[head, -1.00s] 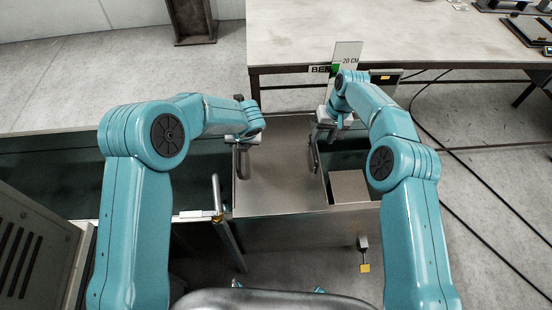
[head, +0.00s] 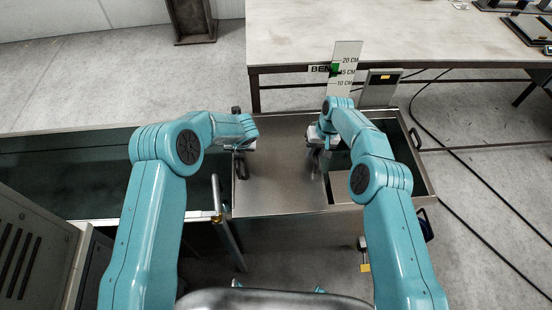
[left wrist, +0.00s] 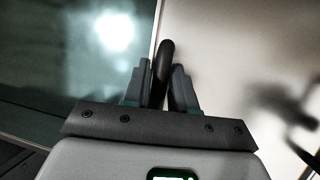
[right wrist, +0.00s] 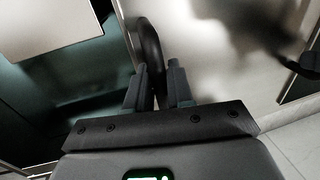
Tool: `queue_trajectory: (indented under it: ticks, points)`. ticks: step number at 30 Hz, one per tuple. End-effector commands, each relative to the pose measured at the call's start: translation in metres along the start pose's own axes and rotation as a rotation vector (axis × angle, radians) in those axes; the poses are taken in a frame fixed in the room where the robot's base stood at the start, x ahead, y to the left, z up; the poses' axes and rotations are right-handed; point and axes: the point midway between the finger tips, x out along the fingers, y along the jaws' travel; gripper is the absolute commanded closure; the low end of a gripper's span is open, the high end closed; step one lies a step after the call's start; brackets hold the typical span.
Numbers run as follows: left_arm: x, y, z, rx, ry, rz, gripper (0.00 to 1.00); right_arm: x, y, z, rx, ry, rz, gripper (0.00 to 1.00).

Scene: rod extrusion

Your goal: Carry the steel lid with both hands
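The steel lid (head: 278,185) is a flat brushed plate lying level over the middle of the long tank, with an upright dark handle near each side. My left gripper (head: 240,158) is at the left handle; in the left wrist view its fingers (left wrist: 161,88) close on both sides of the dark bar (left wrist: 165,60). My right gripper (head: 317,152) is at the right handle; in the right wrist view its fingers (right wrist: 158,90) stand close on both sides of the curved bar (right wrist: 148,42). Contact is hard to see exactly. The lid's underside is hidden.
The tank (head: 424,175) shows openings on both sides of the lid, with a metal block (head: 343,187) in the right one. A centimetre scale (head: 346,62) and a small panel (head: 380,88) stand behind it. A work table (head: 400,40) is beyond. Cables lie on the right floor.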

Motion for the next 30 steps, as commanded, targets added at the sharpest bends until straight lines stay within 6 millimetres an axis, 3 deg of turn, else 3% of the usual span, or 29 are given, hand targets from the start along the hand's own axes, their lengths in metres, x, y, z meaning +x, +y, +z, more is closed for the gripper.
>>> queue_trajectory:
  ticks: [1, 2, 30]
  points:
    - [-0.0001, 0.0, 0.0, 0.0, 0.0, 0.0, 0.93, 0.0, 0.0001, 0.0, 0.0, 0.0, 0.0, 0.97]
    - [-0.0001, 0.0, 0.0, 0.0, 0.0, 0.0, 1.0, 0.0, 0.0001, 0.0, 0.0, 0.0, 0.0, 1.0]
    - [-0.0002, 0.0, -0.0003, 0.0, 0.001, 0.0, 1.0, 0.0001, 0.0, -0.0002, 0.0, 0.001, 0.0, 1.0]
